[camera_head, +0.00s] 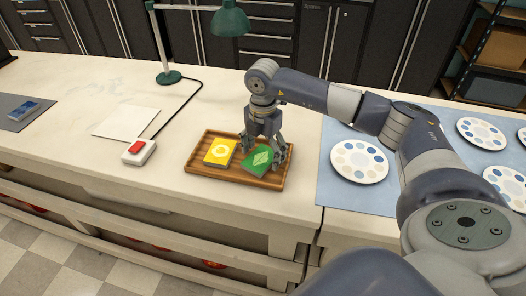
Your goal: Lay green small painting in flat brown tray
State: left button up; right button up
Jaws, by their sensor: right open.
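The green small painting (258,160) lies in the right part of the flat brown tray (232,180), slightly turned. A yellow small painting (220,152) lies beside it in the left part of the tray. My right gripper (266,158) is right above the green painting, pointing down, with its fingers open and spread around the painting's back and right side. I cannot tell whether the fingers touch it. My left gripper is not in view.
A red switch on a white box (138,151), a white sheet (126,123) and a green lamp (230,20) stand left and behind the tray. A blue mat with paint palettes (359,160) lies to the right. A blue item (24,110) lies far left.

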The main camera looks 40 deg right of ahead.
aim_at(263, 156)
jog(key=shift+r, duration=0.2)
notch_tip(263, 156, up, 12)
jog(key=b, duration=0.2)
dwell(0.6)
